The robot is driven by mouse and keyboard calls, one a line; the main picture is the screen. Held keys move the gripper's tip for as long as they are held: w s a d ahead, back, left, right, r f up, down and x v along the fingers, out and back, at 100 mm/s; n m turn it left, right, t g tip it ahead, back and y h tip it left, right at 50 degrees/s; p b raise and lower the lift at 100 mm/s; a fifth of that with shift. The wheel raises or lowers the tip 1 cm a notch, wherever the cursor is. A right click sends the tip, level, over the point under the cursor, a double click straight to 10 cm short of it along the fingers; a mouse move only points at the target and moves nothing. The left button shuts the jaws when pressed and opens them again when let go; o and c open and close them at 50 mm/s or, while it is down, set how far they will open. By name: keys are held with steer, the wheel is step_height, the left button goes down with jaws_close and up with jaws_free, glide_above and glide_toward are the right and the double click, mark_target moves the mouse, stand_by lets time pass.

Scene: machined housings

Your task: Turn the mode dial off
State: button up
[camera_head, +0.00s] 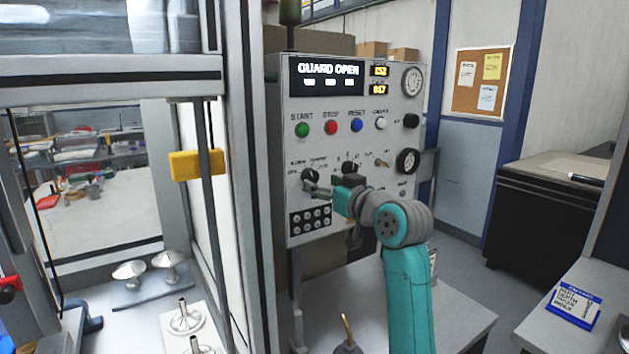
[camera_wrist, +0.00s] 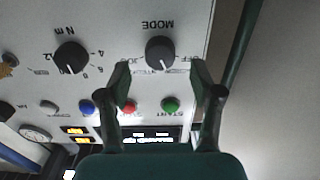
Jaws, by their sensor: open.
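The mode dial (camera_wrist: 160,53) is a dark round knob on the grey panel, under the word MODE, upside down in the wrist view. Its white mark points down in that view, slightly right; the OFF label lies to the right of the knob. In the head view the dial (camera_head: 309,175) is at the panel's left. My gripper (camera_wrist: 159,75) is open and empty, one finger to each side of the dial with gaps between. In the head view my gripper (camera_head: 316,188) is close to the panel at the dial; whether the fingertips reach around it is unclear.
A second dark dial, marked Nm (camera_wrist: 72,57), sits beside the mode dial. Green (camera_head: 302,130), red (camera_head: 331,127) and blue (camera_head: 357,125) buttons are above. The display (camera_head: 327,76) reads GUARD OPEN. A block of small sockets (camera_head: 310,220) is below. A machine frame stands left.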

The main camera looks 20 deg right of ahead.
mark_target(313, 179)
steer(key=shift+x, duration=2.05)
steer(key=c, duration=1.1)
